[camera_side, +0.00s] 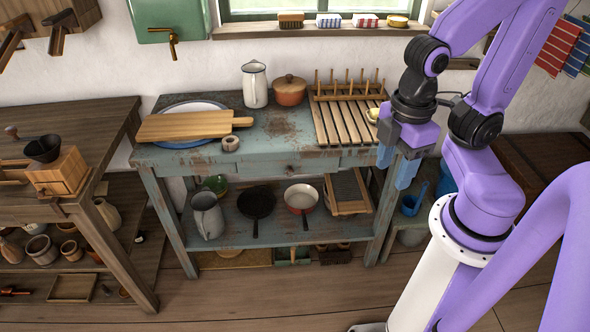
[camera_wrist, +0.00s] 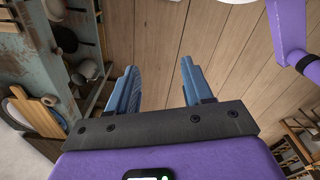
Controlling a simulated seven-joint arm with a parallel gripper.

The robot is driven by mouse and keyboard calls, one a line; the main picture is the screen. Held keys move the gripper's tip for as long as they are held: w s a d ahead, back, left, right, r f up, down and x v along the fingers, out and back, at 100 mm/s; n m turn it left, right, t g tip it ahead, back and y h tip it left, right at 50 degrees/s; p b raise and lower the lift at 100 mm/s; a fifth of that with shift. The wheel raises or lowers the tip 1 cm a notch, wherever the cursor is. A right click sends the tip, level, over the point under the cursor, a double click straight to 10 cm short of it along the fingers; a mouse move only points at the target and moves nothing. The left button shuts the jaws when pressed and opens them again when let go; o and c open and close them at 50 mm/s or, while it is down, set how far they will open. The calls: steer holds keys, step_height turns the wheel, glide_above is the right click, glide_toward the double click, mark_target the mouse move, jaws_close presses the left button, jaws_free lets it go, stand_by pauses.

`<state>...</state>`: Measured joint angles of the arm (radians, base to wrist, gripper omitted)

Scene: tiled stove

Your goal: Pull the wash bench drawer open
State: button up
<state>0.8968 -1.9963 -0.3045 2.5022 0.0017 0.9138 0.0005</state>
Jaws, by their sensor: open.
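The wash bench (camera_side: 262,132) is a worn blue-grey wooden table with a lower shelf, in the middle of the side view. Its drawer (camera_side: 312,164) is in the front below the top and looks shut, flush with the frame, with a small dark knob (camera_side: 290,169). My gripper (camera_side: 397,178) points down at the bench's front right corner, to the right of the drawer and knob. Its blue fingers are apart with nothing between them; they also show in the wrist view (camera_wrist: 158,70), over floorboards. The knob cannot be made out in the wrist view.
On the bench stand a cutting board (camera_side: 185,125), a white jug (camera_side: 254,84), a lidded pot (camera_side: 289,90) and a wooden dish rack (camera_side: 345,118). Pans and a metal pitcher (camera_side: 207,214) fill the lower shelf. Floor (camera_side: 290,290) in front is clear.

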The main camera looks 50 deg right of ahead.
steer(key=w+f+n+h, duration=0.1)
steer(key=w+f+h, duration=0.1)
steer(key=w, duration=0.1)
steer(key=w+f+n+t+h, duration=0.1)
steer(key=w+f+h, duration=0.1)
steer(key=w, duration=0.2)
steer(key=w+f+n+t+h, duration=0.1)
steer(key=w+f+h, duration=0.1)
steer(key=w, duration=0.2)
steer(key=shift+w+d+f+h, duration=0.2)
steer(key=shift+f+h, duration=0.05)
steer(key=shift+h, duration=0.05)
steer(key=n+t+h, duration=0.3)
steer(key=n+t, duration=0.4)
steer(key=n, duration=0.4)
glide_toward(289, 173)
steer(key=x, duration=0.9)
steer(key=shift+s, duration=0.1)
jaws_close()
